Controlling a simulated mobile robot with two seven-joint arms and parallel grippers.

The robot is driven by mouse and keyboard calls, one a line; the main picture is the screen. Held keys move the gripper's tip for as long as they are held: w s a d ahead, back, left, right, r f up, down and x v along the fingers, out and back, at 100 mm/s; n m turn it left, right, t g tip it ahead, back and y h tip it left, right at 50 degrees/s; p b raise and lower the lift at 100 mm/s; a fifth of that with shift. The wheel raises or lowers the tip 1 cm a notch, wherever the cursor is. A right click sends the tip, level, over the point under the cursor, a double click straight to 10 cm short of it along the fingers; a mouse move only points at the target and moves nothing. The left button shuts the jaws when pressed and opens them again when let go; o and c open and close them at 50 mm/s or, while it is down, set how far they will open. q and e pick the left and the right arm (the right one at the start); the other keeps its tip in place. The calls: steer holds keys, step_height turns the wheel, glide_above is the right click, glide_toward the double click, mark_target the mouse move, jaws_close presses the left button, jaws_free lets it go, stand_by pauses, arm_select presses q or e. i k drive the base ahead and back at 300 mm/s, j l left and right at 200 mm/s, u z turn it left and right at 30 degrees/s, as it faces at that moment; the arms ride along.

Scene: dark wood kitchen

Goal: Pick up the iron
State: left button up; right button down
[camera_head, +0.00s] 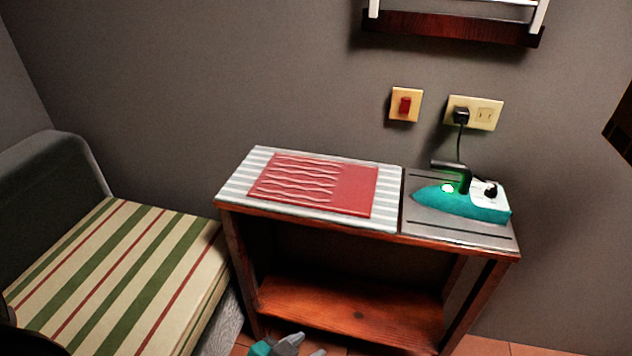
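The iron (462,201) has a teal body, a black handle and a lit green light. It lies on the grey metal plate (440,232) at the right end of a small wooden table, its tip to the left. A black cord runs from it up to a plug in the wall outlet (485,113). My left gripper (310,344) shows partly at the bottom edge, low in front of the table and well away from the iron. Its grey fingertips look apart, with nothing seen between them. My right gripper is not in view.
A red folded cloth (355,189) lies on the striped pad (237,190) left of the iron. The table has a lower wooden shelf (350,312). A striped bed or seat (120,270) stands at the left. A shelf (450,27) hangs on the wall above.

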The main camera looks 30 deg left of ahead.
mark_target(466, 199)
steer(key=i+l+u, duration=0.25)
steer(key=i+l, duration=0.15)
steer(key=l, duration=0.2)
steer(key=i+l+u, duration=0.1)
steer(key=l, duration=0.25)
steer(key=i+l+u, duration=0.1)
steer(key=i+l, duration=0.15)
steer(key=l, duration=0.1)
